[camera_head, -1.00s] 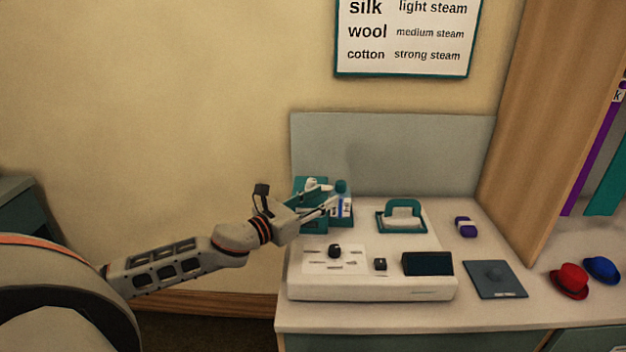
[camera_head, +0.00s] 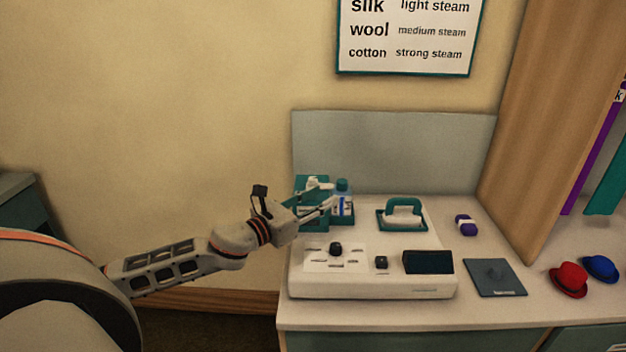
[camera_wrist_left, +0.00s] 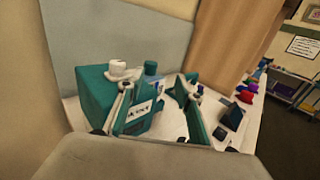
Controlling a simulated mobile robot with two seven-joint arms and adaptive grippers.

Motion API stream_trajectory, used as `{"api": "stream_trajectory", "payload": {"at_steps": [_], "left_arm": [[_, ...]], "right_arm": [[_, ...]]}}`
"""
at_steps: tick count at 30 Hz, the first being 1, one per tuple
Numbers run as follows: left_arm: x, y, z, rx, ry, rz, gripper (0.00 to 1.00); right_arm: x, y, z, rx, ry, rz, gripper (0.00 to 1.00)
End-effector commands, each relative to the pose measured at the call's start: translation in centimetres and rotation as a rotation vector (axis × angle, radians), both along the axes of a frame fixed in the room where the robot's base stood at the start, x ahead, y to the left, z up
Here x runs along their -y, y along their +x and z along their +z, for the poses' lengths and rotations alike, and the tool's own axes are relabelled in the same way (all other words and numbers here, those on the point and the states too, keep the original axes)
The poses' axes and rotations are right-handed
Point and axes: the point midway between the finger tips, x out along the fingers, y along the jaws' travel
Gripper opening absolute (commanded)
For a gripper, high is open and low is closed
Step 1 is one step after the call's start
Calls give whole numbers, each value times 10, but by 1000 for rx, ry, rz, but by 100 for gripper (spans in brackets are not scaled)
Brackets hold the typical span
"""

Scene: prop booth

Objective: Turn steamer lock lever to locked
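The steamer is a white base (camera_head: 375,289) on the counter, with a teal tank (camera_head: 309,222) at its back left. A white lever-like piece (camera_head: 316,183) sits on top of the tank; the wrist view shows a white top piece (camera_wrist_left: 118,70) there too. Which way it is turned is hard to tell. My left gripper (camera_head: 329,196) is open and empty, in front of the tank and a labelled bottle with a teal cap (camera_head: 342,184). In the wrist view its fingers (camera_wrist_left: 152,90) stand apart, with the label (camera_wrist_left: 138,110) visible between them. My right gripper is not in view.
The base has a black knob (camera_head: 336,248), a small black switch (camera_head: 381,262) and a dark screen (camera_head: 428,262). A teal-handled iron (camera_head: 402,211) stands behind. To the right are a purple item (camera_head: 466,225), a dark mat (camera_head: 495,278), and red (camera_head: 569,281) and blue (camera_head: 601,269) hats.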

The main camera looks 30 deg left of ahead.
Motion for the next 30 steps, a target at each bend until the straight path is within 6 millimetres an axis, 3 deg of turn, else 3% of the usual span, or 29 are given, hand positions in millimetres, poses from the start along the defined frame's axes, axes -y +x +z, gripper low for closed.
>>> {"api": "stream_trajectory", "payload": {"at_steps": [30], "left_arm": [[-25, -106, 0, -1, -2, 0, 35]], "right_arm": [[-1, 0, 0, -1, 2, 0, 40]]}}
